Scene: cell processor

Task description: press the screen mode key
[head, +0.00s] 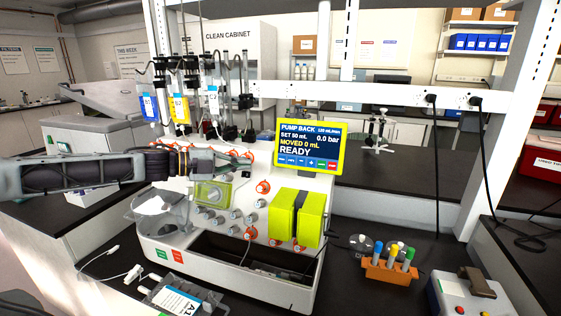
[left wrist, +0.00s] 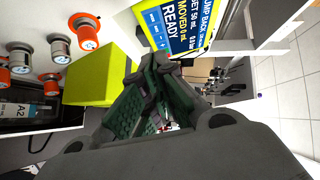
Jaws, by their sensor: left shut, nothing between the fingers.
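The yellow-framed screen (head: 308,146) stands at the top right of the white cell processor and reads PUMP BACK, SET 50 mL, MOVED 0 mL, READY. A row of small blue keys (head: 291,160), with a green and a red one at the right end, runs along its lower edge. Which is the screen mode key I cannot read. My left gripper (head: 236,157) is shut and empty, left of the screen and apart from it in the head view. In the left wrist view the screen (left wrist: 186,26) appears turned sideways beyond the shut fingertips (left wrist: 155,62). My right gripper is out of view.
The white processor body (head: 180,240) carries several orange-ringed knobs and a yellow-green block (head: 283,214) below the screen. Bags hang on hooks above my left arm. An orange tube rack (head: 390,270) stands at right on the black bench.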

